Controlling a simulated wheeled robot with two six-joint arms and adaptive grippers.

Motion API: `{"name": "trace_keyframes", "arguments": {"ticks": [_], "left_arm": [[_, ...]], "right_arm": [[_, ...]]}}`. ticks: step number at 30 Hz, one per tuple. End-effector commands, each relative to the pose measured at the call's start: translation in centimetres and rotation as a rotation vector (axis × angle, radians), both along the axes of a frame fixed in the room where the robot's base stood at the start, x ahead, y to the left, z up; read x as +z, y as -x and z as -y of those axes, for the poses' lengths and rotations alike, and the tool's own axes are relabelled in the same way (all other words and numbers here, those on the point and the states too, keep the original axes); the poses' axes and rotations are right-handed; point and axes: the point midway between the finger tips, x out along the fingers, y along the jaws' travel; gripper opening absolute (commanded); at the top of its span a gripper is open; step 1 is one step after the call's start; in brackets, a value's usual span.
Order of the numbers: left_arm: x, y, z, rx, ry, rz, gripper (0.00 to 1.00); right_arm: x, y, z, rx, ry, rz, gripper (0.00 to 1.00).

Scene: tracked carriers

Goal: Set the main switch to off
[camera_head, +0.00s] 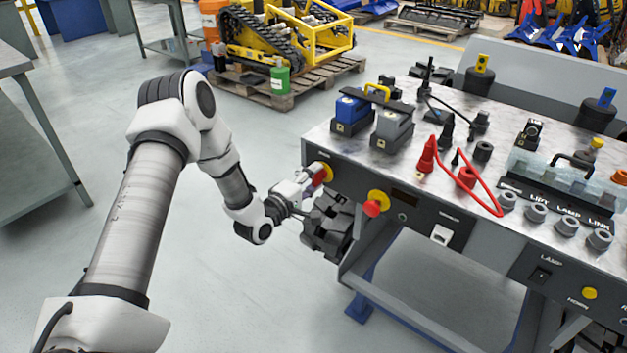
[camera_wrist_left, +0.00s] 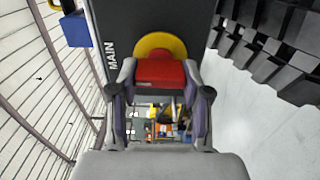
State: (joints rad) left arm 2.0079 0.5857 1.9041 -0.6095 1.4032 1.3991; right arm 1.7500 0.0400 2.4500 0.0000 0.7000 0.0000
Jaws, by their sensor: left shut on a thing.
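The main switch is a red handle (camera_head: 320,177) on a yellow round plate at the left end of the bench's front panel. In the left wrist view the red handle (camera_wrist_left: 160,73) sits in front of its yellow plate (camera_wrist_left: 160,46), beside the word MAIN. My left gripper (camera_wrist_left: 160,82) is shut on the red handle, with a finger on each side of it. In the head view my left gripper (camera_head: 309,186) reaches the panel's left end and partly hides the switch. My right gripper is not in view.
A red emergency button (camera_head: 372,208) on a yellow plate is right of the switch. The bench top (camera_head: 400,165) carries blue and grey blocks, a red cable and several sockets. A tracked carrier (camera_head: 285,45) stands on a pallet behind.

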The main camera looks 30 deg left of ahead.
Motion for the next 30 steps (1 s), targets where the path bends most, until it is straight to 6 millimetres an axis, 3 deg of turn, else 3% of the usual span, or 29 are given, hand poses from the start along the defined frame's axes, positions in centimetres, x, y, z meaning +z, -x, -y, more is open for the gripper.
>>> {"name": "trace_keyframes", "arguments": {"ticks": [9, 10, 12, 23, 26, 30], "left_arm": [[0.1, 0.0, 0.0, 0.000, 0.001, 0.001, 0.13], [0.1, 0.0, 0.0, 0.000, 0.001, 0.001, 0.51], [0.1, 0.0, 0.0, 0.000, 0.000, 0.001, 0.73], [0.0, 0.4, -0.1, 0.001, 0.002, -0.001, 0.73], [0.0, 1.6, -0.3, 0.002, 0.003, -0.002, 0.73], [-0.1, 5.0, -0.6, 0.005, 0.007, -0.003, 0.73]], "right_arm": [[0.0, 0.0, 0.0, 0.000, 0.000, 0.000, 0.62], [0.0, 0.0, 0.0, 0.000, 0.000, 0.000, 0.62], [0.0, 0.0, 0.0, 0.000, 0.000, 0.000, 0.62], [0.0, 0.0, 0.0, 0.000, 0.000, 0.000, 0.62], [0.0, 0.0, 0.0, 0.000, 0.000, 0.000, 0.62], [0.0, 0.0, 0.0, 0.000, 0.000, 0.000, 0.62]]}}
